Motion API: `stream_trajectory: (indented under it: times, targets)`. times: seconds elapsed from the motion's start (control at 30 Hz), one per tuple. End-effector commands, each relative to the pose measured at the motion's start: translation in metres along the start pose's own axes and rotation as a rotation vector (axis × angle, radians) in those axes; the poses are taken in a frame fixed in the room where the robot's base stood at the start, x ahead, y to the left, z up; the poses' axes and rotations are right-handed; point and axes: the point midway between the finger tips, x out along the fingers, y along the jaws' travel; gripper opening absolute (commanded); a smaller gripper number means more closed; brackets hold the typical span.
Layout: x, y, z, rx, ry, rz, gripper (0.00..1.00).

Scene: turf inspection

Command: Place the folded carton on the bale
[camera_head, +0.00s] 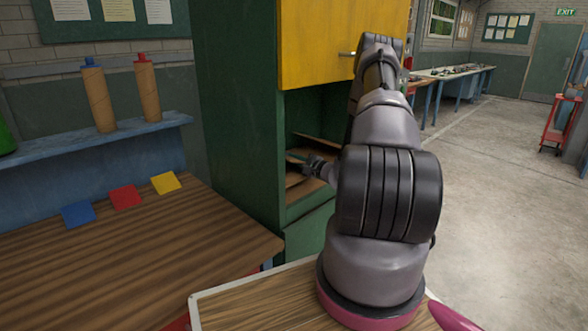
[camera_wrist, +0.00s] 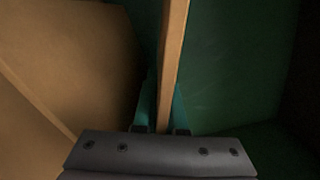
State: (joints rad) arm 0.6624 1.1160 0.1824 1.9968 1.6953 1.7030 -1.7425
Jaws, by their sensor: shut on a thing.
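My gripper (camera_head: 314,167) reaches into the dark opening of a tall green cabinet (camera_head: 238,110) below its yellow door (camera_head: 335,45). In the wrist view, the gripper's teal fingers (camera_wrist: 165,112) are shut on a thin brown panel seen edge-on, which looks like the folded carton (camera_wrist: 173,55). A larger brown cardboard surface (camera_wrist: 75,60) lies to its left in that view; I cannot tell whether it is the bale. Brown sheets (camera_head: 294,180) show inside the opening in the head view. My arm hides part of the opening.
A wooden table (camera_head: 140,240) at left bears a blue block (camera_head: 78,213), a red block (camera_head: 125,196) and a yellow block (camera_head: 165,183). Two cardboard tubes (camera_head: 100,97) stand on a blue shelf (camera_head: 100,142). The floor at right is open, with a red trolley (camera_head: 557,125) far off.

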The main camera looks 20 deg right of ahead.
Motion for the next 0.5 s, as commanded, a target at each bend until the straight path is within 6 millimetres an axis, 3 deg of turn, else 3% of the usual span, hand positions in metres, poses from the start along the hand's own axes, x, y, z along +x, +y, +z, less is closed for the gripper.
stream_trajectory:
  times: [0.3, 0.5]
  targets:
    - [0.0, 0.036, -0.016, 0.002, 0.001, 0.0, 0.0]
    - [0.0, 0.038, -0.017, 0.0, 0.0, -0.001, 0.0]
